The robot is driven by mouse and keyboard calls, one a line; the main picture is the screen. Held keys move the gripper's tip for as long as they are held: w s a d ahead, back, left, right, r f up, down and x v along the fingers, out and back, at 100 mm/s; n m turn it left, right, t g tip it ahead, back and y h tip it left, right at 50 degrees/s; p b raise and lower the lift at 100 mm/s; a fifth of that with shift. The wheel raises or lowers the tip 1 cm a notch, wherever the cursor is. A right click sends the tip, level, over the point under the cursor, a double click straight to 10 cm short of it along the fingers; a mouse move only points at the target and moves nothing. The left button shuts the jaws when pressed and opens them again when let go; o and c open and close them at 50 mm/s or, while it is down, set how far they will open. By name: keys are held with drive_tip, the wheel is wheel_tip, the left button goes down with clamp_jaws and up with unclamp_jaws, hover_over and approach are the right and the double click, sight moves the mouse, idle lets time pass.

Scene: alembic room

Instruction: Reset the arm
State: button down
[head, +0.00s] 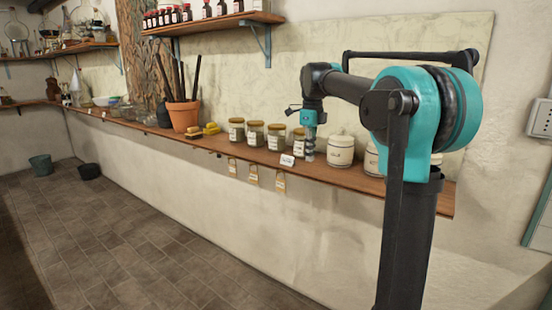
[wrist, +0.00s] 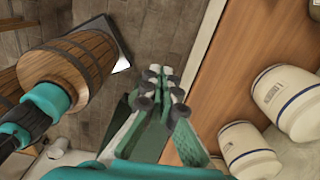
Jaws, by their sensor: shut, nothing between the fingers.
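My gripper (head: 309,155) hangs from my teal and black arm at the wooden shelf, between the glass jars and the white canister (head: 340,151). In the wrist view my gripper (wrist: 162,75) has its fingertips together, with nothing between them. There the fingers show beside the shelf's edge, over the grey floor. I cannot tell the exact gap between the fingers and the shelf. My arm's upper joint covers part of the canisters on the right in the head view.
The long shelf (head: 398,187) carries glass jars (head: 255,134), a terracotta pot (head: 183,116) and yellow items. Small tags hang below its edge. A wooden barrel (wrist: 72,62) shows at left in the wrist view. An upper shelf (head: 215,23) holds bottles.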

drive_tip(key=s+d+f+n+t, duration=0.2)
drive_tip(key=s+d+f+n, duration=0.1)
drive_tip(key=s+f+n, duration=0.9)
drive_tip(key=s+d+f+n+t, duration=0.2)
drive_tip(key=s+d+f+n, duration=0.2)
drive_tip(key=s+f+n, duration=0.8)
drive_tip(key=s+f, duration=0.4)
drive_tip(key=f, duration=0.3)
drive_tip(key=shift+s+d+f+n, duration=0.25)
drive_tip(key=shift+d+f+n, duration=0.05)
drive_tip(key=shift+f+n, duration=0.1)
